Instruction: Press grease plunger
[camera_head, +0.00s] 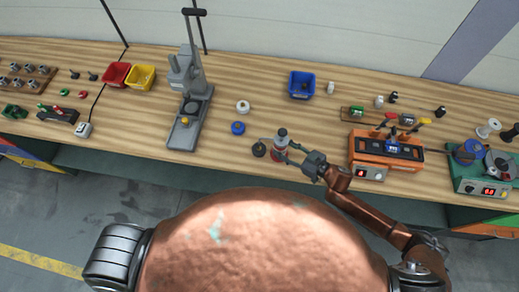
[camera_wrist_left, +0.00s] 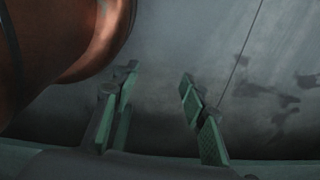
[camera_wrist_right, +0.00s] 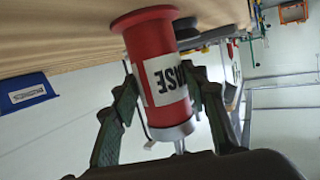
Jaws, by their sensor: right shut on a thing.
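The red grease container (camera_head: 281,152) stands near the front edge of the workbench, with a dark top. In the right wrist view, the red grease container (camera_wrist_right: 147,45) has a white label ending in "ASE", a wide red flange and a metal end. My right gripper (camera_head: 291,153) is shut on it from the right; its fingers also show on both sides of the cylinder in the right wrist view (camera_wrist_right: 160,90). My left gripper (camera_wrist_left: 155,95) is open and empty over the grey floor. It is not visible in the head view. I cannot make out a separate plunger.
A dark round piece (camera_head: 259,149) sits just left of the container. A grey press (camera_head: 187,105) stands left. An orange device (camera_head: 386,154) stands right. A blue bin (camera_head: 301,85) is at the back.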

